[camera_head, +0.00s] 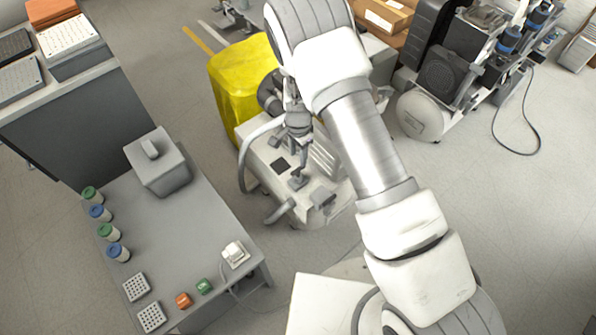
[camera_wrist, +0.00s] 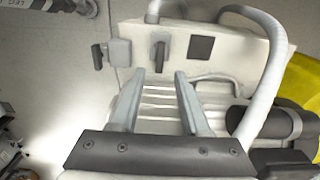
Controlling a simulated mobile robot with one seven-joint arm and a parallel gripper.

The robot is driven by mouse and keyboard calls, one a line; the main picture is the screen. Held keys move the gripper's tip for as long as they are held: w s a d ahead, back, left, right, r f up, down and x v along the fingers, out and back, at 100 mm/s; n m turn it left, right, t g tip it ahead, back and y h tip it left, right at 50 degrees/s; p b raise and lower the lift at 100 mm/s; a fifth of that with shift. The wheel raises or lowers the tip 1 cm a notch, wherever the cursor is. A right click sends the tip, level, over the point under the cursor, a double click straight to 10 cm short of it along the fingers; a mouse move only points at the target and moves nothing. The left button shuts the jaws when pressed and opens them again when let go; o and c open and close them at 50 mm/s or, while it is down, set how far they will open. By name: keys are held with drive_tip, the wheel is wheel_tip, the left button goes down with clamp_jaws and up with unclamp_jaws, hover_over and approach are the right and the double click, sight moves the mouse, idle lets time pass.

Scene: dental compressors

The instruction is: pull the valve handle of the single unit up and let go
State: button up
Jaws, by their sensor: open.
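The single unit (camera_head: 322,160) is a pale compressor on the floor in the middle of the head view, partly hidden by my arm. Its pale panel also shows in the wrist view (camera_wrist: 235,65). A dark upright handle (camera_wrist: 160,54), apparently the valve handle, stands on this panel, left of a dark square (camera_wrist: 201,48). A grey box with a small dark lever (camera_wrist: 115,52) sits further left. My gripper (camera_wrist: 160,76) is open, with its two fingers apart and nothing between them. The handle shows just beyond the gap between the fingertips; I cannot tell the exact distance.
A grey pipe (camera_wrist: 266,80) curves beside the panel, near a dark cylinder (camera_wrist: 275,122). A yellow bin-like object (camera_head: 232,78) stands behind the unit. A grey table (camera_head: 205,220) is at the left, another compressor (camera_head: 425,112) at the right. Floor between the compressors is partly clear.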

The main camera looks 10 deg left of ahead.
sight(298, 169)
wheel_tip(298, 169, down, 9)
drive_tip(key=shift+b, duration=0.9)
clamp_jaws()
idle(0.8)
